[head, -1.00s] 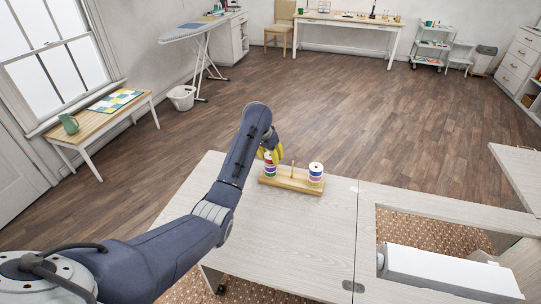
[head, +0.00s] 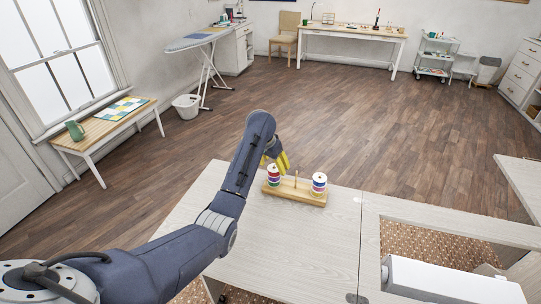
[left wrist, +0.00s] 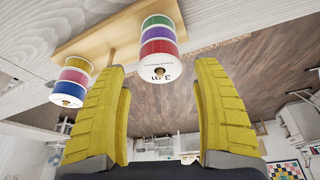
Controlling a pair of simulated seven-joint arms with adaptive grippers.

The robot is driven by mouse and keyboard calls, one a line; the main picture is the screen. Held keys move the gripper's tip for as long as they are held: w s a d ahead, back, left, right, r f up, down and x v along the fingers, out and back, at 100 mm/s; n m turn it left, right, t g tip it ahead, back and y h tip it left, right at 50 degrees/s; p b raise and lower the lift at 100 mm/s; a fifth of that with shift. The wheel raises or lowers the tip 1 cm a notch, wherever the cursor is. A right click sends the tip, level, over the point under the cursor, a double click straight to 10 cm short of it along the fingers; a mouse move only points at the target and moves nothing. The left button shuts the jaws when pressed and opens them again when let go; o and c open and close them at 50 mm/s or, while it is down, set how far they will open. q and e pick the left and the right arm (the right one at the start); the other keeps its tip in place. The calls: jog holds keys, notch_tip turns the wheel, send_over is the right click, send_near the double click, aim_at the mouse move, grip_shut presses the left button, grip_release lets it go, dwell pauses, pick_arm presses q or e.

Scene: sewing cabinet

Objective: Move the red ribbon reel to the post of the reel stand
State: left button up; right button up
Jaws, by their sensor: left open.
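The wooden reel stand (head: 307,197) is on the pale tabletop, with a reel stack near each end and a bare thin post (head: 296,178) between. The red ribbon reel (head: 273,170) is uppermost in the left stack, above purple and green reels; it also shows in the left wrist view (left wrist: 162,47). The right stack (head: 319,183) has blue, pink and yellow reels. My left gripper (head: 283,160) is open and empty, its yellow fingers just above and behind the left stack. In the left wrist view that stack shows between the fingers, apart from them. My right gripper is out of view.
The tabletop (head: 285,245) in front of the stand is clear. To the right is a cabinet opening with a white sewing machine (head: 440,282). A side table (head: 100,130) with a green mug, an ironing board and a workbench stand farther off.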

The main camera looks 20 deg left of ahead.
pick_arm(q)
jog(key=v, duration=1.1)
dwell(0.5)
